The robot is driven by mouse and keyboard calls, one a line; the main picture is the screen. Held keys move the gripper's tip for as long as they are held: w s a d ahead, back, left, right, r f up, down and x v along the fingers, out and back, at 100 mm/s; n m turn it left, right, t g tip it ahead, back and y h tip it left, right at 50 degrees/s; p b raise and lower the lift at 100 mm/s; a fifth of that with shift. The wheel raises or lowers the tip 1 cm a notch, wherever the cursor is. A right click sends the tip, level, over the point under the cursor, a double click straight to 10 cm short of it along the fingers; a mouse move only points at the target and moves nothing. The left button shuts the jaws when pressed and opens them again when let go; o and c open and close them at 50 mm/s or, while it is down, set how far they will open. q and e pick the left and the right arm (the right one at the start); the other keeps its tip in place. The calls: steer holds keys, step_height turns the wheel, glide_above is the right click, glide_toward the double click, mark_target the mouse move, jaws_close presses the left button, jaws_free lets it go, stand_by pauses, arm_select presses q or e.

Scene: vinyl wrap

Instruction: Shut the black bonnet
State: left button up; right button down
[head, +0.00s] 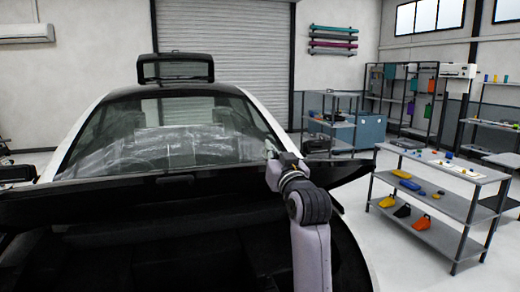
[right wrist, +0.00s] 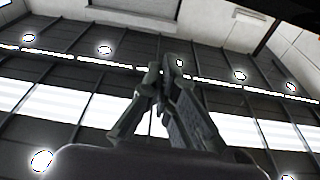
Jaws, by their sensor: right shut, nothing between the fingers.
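The black bonnet (head: 130,203) stands raised at the front of a white car, as a wide dark panel below the windscreen, with its right corner reaching out past my right arm. Under it is a dark open bay (head: 200,255), where little detail shows. My right gripper (head: 268,149) is at the bonnet's upper edge, right of centre, in front of the windscreen; I cannot tell whether it touches. In the right wrist view its fingers (right wrist: 163,68) are shut and empty, with the ceiling behind them. My left gripper is not in view.
The windscreen (head: 160,135) is behind the bonnet. A grey shelf trolley (head: 455,205) with coloured tools stands to the right, with open floor (head: 390,265) between it and the car. More shelves (head: 335,120) and a blue cabinet (head: 370,133) stand farther back.

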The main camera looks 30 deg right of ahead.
step_height(320, 180, up, 2)
steer(key=p, duration=0.5)
glide_above(260, 165)
steer(key=shift+w+d+r, duration=0.1)
steer(key=shift+d, duration=0.05)
step_height(260, 165, down, 3)
steer(key=shift+f+p, duration=0.2)
steer(key=shift+p, duration=0.75)
steer(key=shift+f, duration=0.55)
steer(key=shift+f, duration=0.15)
